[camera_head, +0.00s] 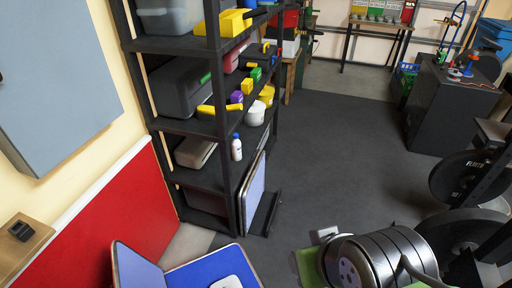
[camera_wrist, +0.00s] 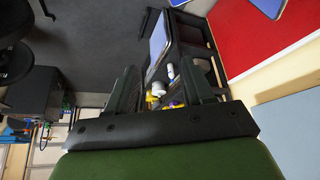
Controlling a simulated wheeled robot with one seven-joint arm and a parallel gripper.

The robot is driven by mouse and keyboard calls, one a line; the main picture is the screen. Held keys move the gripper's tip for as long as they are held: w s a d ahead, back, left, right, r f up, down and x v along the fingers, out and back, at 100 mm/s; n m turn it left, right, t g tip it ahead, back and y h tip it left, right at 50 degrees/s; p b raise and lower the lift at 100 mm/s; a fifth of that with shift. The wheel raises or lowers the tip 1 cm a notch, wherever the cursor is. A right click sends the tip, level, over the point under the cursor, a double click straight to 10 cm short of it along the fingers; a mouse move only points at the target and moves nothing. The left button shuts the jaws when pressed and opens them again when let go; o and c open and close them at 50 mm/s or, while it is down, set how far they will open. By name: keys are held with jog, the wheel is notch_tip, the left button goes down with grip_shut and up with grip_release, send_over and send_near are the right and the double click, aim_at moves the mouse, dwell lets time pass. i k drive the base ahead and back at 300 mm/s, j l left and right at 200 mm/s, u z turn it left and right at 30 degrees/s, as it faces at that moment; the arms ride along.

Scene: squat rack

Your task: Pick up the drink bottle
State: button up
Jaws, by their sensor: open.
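The drink bottle (camera_head: 236,149) is white with a blue cap and stands upright near the front edge of a lower shelf of the dark shelving rack (camera_head: 206,178). In the wrist view, a small white shape that looks like the bottle (camera_wrist: 170,71) shows between the fingers, farther off. My gripper (camera_wrist: 162,72) is open, its two dark fingers apart with nothing held. The bottle is some distance beyond the fingertips.
A white cup-like item (camera_head: 256,113) and a yellow tool (camera_head: 220,110) lie on the shelf above the bottle. A framed panel (camera_head: 252,192) leans against the rack below right. Weight plates (camera_head: 462,178) stand at right. The dark floor (camera_head: 335,150) between is clear.

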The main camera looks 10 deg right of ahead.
aim_at(236, 145)
jog(key=i+l+u, duration=0.1)
jog(key=l+u, duration=0.4)
jog(key=l, duration=0.15)
jog(key=l+u, duration=0.5)
jog(key=i+l+u, duration=0.15)
jog(key=l+u, duration=0.2)
jog(key=l, duration=0.2)
jog(key=l+u, duration=0.4)
jog(key=l, duration=0.2)
jog(key=l+u, duration=0.35)
jog(key=l, duration=0.3)
jog(key=l+u, duration=0.4)
jog(key=l, duration=0.2)
jog(key=k+l+u, duration=0.35)
jog(key=l, duration=0.15)
jog(key=i+l, duration=0.05)
jog(key=i, duration=0.05)
